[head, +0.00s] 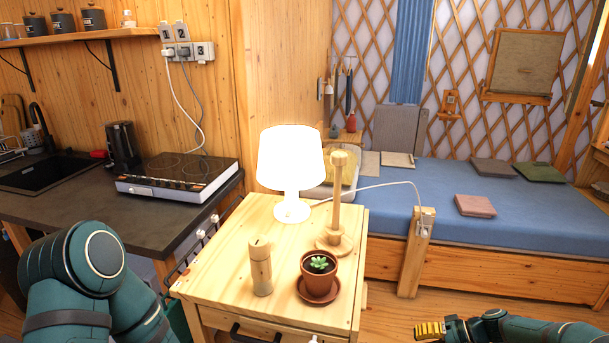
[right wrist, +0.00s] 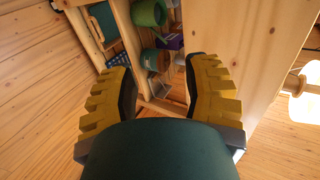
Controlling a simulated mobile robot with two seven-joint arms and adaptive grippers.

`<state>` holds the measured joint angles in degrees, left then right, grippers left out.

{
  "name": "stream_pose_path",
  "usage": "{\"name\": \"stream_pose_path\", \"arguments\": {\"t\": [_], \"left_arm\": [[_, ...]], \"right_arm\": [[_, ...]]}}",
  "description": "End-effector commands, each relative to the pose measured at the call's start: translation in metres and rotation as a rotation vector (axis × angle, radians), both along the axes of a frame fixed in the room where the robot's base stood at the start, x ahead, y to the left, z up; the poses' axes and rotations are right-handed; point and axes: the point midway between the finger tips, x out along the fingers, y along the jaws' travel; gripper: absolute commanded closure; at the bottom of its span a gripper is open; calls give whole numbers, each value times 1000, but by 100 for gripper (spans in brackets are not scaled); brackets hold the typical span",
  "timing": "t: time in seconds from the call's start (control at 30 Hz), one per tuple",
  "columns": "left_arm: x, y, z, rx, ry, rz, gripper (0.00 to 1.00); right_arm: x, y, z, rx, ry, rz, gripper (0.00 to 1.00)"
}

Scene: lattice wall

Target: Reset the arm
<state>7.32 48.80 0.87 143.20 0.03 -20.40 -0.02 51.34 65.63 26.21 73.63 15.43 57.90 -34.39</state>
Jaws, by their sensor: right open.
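My right gripper (head: 428,329) has yellow ribbed fingers and is low at the bottom right of the head view, right of the wooden bedside table (head: 215,262) and in front of the bed. In the right wrist view the right gripper (right wrist: 160,88) is open, with its two fingers well apart and nothing between them. My left arm shows as teal links at the bottom left of the head view; its gripper is outside the frame.
On the table stand a lit lamp (head: 291,160), a wooden stand (head: 335,215), a wooden cylinder (head: 261,268) and a potted succulent (head: 318,275). A counter with a cooktop (head: 180,172) is at left, a blue bed (head: 450,195) at right. Floor right of the table looks clear.

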Motion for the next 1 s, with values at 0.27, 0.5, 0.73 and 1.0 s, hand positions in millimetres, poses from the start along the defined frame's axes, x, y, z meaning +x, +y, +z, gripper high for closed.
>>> {"name": "stream_pose_path", "arguments": {"t": [0.27,0.5,0.73,1.0], "left_arm": [[1,0,0,0,-2,1,53],[0,0,0,0,-1,-1,53],[1,0,0,0,-1,-1,53],[0,0,0,0,-1,-1,53]], "right_arm": [[-41,92,-44,-150,151,44,52],[-123,164,-78,-358,258,62,52],[-215,195,-81,-534,280,46,52],[-285,202,-61,-635,257,14,52]]}}
